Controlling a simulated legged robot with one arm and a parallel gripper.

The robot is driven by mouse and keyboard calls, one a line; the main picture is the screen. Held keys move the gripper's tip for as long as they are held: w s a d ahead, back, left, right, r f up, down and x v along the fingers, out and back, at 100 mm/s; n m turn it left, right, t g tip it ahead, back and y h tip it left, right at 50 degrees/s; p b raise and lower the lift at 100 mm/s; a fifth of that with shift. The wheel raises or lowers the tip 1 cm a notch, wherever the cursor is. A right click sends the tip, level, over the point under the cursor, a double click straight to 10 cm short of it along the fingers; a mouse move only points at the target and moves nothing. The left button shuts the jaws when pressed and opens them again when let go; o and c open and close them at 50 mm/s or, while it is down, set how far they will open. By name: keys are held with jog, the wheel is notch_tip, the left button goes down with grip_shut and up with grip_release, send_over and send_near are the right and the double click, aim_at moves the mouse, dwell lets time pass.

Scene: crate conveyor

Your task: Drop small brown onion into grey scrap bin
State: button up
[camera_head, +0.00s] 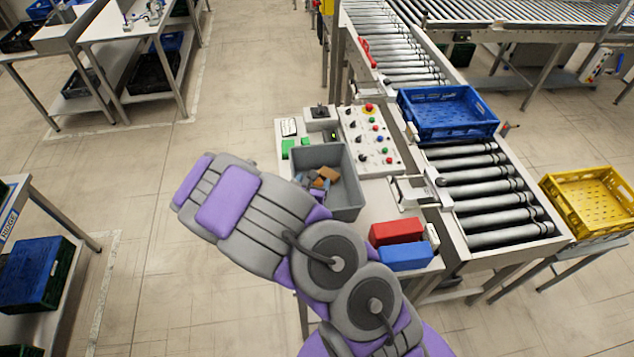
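The grey scrap bin (345,205) stands on the workstation table, left of the button panel. Several small brown, orange, blue and purple pieces (327,176) lie inside it. They are too small to tell whether one is the onion. No onion can be made out for sure elsewhere. My grey and purple arm crosses the lower middle of the picture and covers the bin's lower left side. My gripper's fingers cannot be made out, and whether they hold anything does not show.
A button panel (371,135) sits right of the bin. A red block (396,231) and a blue block (405,256) lie near the table's front. A blue crate (448,128) rests on the roller conveyor (490,190). A yellow crate (592,205) stands at right.

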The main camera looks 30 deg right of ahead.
jog(key=s+d+r+m+g+h+b, duration=0.4)
jog(key=s+d+r+m+h, duration=0.35)
jog(key=d+r+m, duration=0.45)
jog(key=s+d+r+m+g+y+b, duration=0.1)
jog(key=s+d+m+g+y+b, duration=0.15)
jog(key=s+m+g+b, duration=0.95)
jog(key=s+a+f+m+t+y+p, duration=0.1)
jog(key=s+a+f+y, duration=0.25)
jog(key=s, duration=0.35)
jog(key=s+a+f+m+y+p, duration=0.1)
jog(key=s+a+f+y, duration=0.1)
jog(key=s+a, duration=0.35)
jog(key=s+a+f+m+t+y+b, duration=0.1)
jog(key=s+a+f+y+b, duration=0.1)
jog(key=a, duration=0.6)
jog(key=s+a+f+m+t+y+b, duration=0.1)
jog(key=s+a+f+y+b, duration=0.1)
jog(key=a, duration=0.6)
jog(key=s+y+b, duration=0.1)
jog(key=y+b, duration=0.1)
jog(key=y, duration=0.1)
jog(key=shift+s+f+t+y, duration=0.15)
jog(key=shift+s+t+y, duration=0.05)
jog(key=shift+t+y, duration=0.15)
